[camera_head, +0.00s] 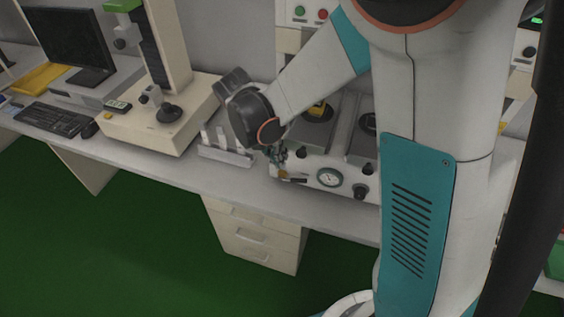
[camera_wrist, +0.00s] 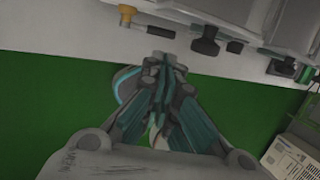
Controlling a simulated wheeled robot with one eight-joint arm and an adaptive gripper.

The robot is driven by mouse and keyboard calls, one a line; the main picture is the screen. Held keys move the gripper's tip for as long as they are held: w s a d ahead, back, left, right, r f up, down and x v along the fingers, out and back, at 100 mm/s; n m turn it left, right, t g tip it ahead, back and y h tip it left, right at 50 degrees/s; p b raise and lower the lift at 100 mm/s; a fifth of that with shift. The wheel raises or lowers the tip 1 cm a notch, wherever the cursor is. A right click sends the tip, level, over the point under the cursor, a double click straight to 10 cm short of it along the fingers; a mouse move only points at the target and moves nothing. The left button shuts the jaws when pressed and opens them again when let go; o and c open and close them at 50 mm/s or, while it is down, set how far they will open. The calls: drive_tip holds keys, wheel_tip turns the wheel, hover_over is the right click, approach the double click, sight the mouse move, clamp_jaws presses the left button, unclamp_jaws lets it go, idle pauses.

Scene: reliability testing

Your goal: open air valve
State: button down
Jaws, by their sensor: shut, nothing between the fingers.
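The air valve is a small brass fitting with a black lever (camera_head: 295,180) on the front of a white test machine, left of a round gauge (camera_head: 329,177). In the wrist view the brass fitting (camera_wrist: 127,11) is at the top, with its black lever (camera_wrist: 157,31) reaching down and right. My gripper (camera_wrist: 165,60) is shut and empty. In that view its fingertips lie just below the lever, with a small gap in the picture. In the head view my gripper (camera_head: 277,155) is close to the valve, partly hidden by my own wrist.
The machine front also carries black knobs (camera_head: 360,192); one knob (camera_wrist: 205,46) shows right of the lever in the wrist view. A white rack (camera_head: 226,155) stands left of the machine. A bench tester (camera_head: 150,128), keyboard (camera_head: 54,119) and monitor (camera_head: 68,42) are farther left. Green floor is open in front.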

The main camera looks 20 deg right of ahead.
sight(292, 180)
drive_tip(key=b+x, duration=0.4)
drive_tip(key=x, duration=0.8)
